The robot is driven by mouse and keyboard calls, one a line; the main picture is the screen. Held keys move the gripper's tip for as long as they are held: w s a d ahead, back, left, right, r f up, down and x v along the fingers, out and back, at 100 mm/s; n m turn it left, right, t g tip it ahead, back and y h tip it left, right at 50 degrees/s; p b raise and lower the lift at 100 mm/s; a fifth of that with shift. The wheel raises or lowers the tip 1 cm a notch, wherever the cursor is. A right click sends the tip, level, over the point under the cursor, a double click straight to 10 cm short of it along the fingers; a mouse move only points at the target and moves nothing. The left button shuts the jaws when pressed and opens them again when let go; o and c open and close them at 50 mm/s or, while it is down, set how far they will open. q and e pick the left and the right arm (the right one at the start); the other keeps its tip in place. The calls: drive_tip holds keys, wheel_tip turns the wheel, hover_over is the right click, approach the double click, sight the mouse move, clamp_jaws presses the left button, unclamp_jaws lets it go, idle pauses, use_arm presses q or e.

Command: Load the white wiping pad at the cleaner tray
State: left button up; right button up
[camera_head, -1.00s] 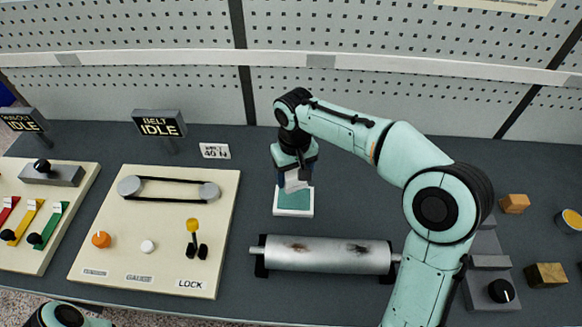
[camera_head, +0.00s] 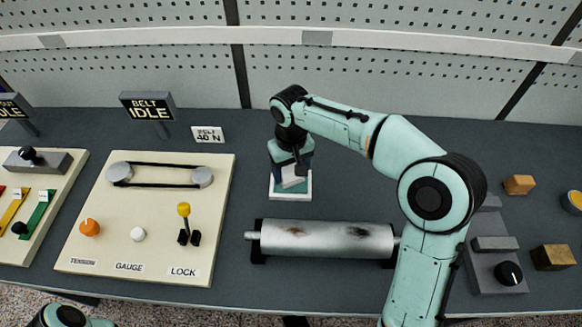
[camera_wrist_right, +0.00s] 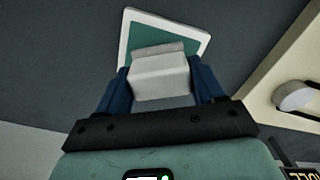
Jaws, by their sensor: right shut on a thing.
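My right gripper (camera_head: 292,178) points down over the cleaner tray (camera_head: 291,197), a small white-rimmed tray with a teal inside. In the right wrist view the gripper's blue fingers (camera_wrist_right: 160,92) are shut on the white wiping pad (camera_wrist_right: 160,76), one finger on each side. The pad shows in the head view (camera_head: 291,182) in front of the teal surface. The tray also shows in the right wrist view (camera_wrist_right: 204,48), behind the pad. I cannot tell whether the pad touches the tray. My left gripper is out of view; only a bit of my left arm shows at the bottom left.
A metal roller (camera_head: 325,237) with dark smudges lies in a black cradle in front of the tray. A cream belt board (camera_head: 140,250) with knobs and a lever stands to the left. Wooden blocks (camera_head: 552,257) and a grey knob box (camera_head: 490,270) are at the right.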

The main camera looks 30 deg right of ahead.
sight(291, 168)
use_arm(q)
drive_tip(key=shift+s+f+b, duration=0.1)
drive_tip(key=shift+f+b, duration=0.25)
use_arm(e)
drive_tip(key=shift+f, duration=0.55)
idle(0.3)
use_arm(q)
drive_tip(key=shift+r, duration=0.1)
use_arm(e)
drive_tip(key=shift+f, duration=0.15)
idle(0.8)
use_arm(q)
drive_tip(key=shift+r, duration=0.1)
use_arm(e)
wheel_tip(291, 168, up, 4)
drive_tip(key=p, duration=0.3)
drive_tip(key=shift+f, duration=0.2)
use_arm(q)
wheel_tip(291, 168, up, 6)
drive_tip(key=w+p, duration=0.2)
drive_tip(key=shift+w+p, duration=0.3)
use_arm(e)
drive_tip(key=shift+r, duration=1.9)
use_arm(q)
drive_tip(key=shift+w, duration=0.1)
use_arm(e)
drive_tip(key=shift+w+r, duration=0.1)
drive_tip(key=shift+r, duration=0.1)
drive_tip(key=shift+f, duration=0.1)
